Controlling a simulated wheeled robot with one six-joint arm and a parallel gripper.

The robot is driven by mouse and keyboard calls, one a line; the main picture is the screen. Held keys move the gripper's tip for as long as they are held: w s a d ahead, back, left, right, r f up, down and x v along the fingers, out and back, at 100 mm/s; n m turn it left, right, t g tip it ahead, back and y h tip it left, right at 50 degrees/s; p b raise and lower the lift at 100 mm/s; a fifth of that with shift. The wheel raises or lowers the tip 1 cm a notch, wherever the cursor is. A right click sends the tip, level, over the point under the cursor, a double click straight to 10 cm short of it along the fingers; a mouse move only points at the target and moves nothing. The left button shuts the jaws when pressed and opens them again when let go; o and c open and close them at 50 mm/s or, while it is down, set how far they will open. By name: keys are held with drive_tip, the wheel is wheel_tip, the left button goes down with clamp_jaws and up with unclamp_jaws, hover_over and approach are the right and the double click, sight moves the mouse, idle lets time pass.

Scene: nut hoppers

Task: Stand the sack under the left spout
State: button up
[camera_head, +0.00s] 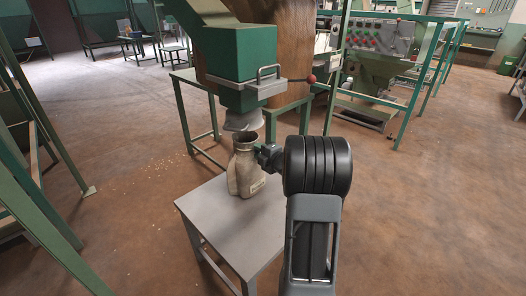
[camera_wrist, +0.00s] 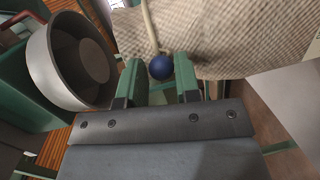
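The beige cloth sack (camera_head: 241,174) stands upright on a grey table, its dark mouth open just below the grey metal spout (camera_head: 243,122) of the green hopper. My gripper (camera_head: 262,156) is at the right side of the sack's neck in the head view. In the wrist view the green fingers (camera_wrist: 160,76) close on both sides of a blue bead (camera_wrist: 160,68) on a light cord. The sack cloth (camera_wrist: 225,38) fills the top behind them. The spout also shows as a grey ring (camera_wrist: 38,70) at the left. My arm hides part of the table.
The grey table (camera_head: 232,222) has bare room in front of the sack. The hopper (camera_head: 237,55) has a handle and a red-knobbed lever (camera_head: 311,79) on its right. Green frames stand at the left, and a control panel (camera_head: 378,37) stands behind. Grains are scattered on the floor.

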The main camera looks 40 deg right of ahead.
drive_tip(key=o, duration=0.3)
drive_tip(key=s+r+p, duration=0.1)
drive_tip(key=s+p, duration=0.1)
drive_tip(key=s, duration=1)
drive_tip(key=shift+d+r+p, duration=0.3)
drive_tip(key=shift+d+r, duration=0.05)
drive_tip(key=shift+r, duration=0.05)
